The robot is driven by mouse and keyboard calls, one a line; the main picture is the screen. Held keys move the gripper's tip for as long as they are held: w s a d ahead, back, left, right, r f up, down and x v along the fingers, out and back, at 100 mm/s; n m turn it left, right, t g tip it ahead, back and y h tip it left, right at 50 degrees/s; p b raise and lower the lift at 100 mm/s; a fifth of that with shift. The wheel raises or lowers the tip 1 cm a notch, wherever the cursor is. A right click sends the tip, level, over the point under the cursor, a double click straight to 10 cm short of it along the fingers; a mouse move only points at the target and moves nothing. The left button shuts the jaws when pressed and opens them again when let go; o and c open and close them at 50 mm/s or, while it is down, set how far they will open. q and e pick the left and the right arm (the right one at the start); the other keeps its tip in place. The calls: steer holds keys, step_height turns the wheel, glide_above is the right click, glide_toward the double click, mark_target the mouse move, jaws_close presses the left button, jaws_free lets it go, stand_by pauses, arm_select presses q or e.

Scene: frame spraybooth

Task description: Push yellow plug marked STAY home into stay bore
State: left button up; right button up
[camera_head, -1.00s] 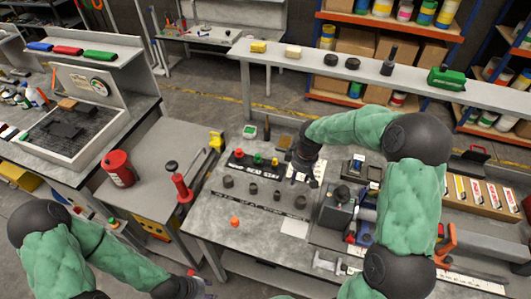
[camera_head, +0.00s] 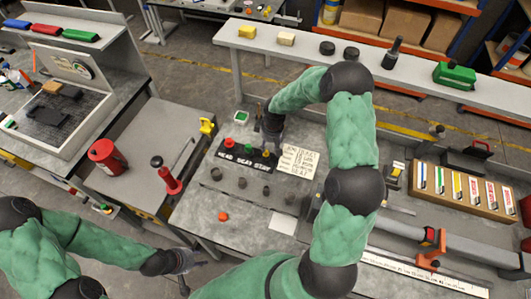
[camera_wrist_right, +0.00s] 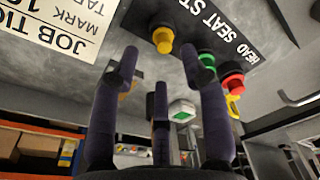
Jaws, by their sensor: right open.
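The yellow plug (camera_head: 266,153) stands in the right-hand STAY place of the black block (camera_head: 236,160) lettered HEAD SEAT STAY; how deep it sits I cannot tell. It also shows in the right wrist view (camera_wrist_right: 162,38), beyond the fingertips. The green plug (camera_head: 247,149) and red plug (camera_head: 229,143) stand beside it. My right gripper (camera_head: 273,140) is just behind the yellow plug; in the right wrist view (camera_wrist_right: 160,62) its fingers are spread and empty. My left gripper (camera_head: 188,262) is low at the left, away from the block; its finger state is unclear.
A printed job card (camera_head: 298,160) lies right of the block. Several dark round pieces (camera_head: 242,183) stand in a row in front. An orange piece (camera_head: 223,216) lies on the bench. A red canister (camera_head: 106,157) stands left.

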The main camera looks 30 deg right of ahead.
mark_target(266, 154)
steer(key=shift+a+f, duration=0.15)
steer(key=shift+f, duration=0.35)
steer(key=f, duration=0.2)
steer(key=w+f, duration=0.1)
steer(key=f, duration=0.1)
steer(key=shift+a, duration=0.15)
steer(key=shift+s, duration=0.1)
jaws_close()
